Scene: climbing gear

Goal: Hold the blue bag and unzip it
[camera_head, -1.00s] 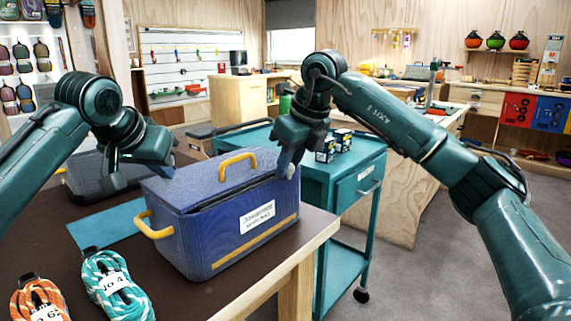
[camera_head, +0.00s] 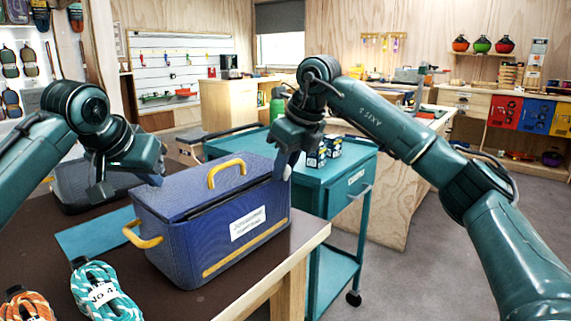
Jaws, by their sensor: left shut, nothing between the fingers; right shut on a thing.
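The blue bag (camera_head: 190,237) stands upright on the dark table, with a yellow handle on its lid, another on its left end and a white label on its front. A dark line runs under the front edge of the lid, which lies nearly flat; I cannot make out the zip pull. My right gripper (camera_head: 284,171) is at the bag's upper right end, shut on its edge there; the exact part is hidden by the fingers. My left gripper (camera_head: 101,192) is shut and empty, left of and behind the bag, apart from it.
Coiled ropes, teal (camera_head: 104,294) and orange (camera_head: 25,306), lie at the table's front left. A dark case (camera_head: 75,193) and a blue mat (camera_head: 90,236) lie behind and left of the bag. A teal cart (camera_head: 345,163) with small boxes (camera_head: 317,157) stands right of the table.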

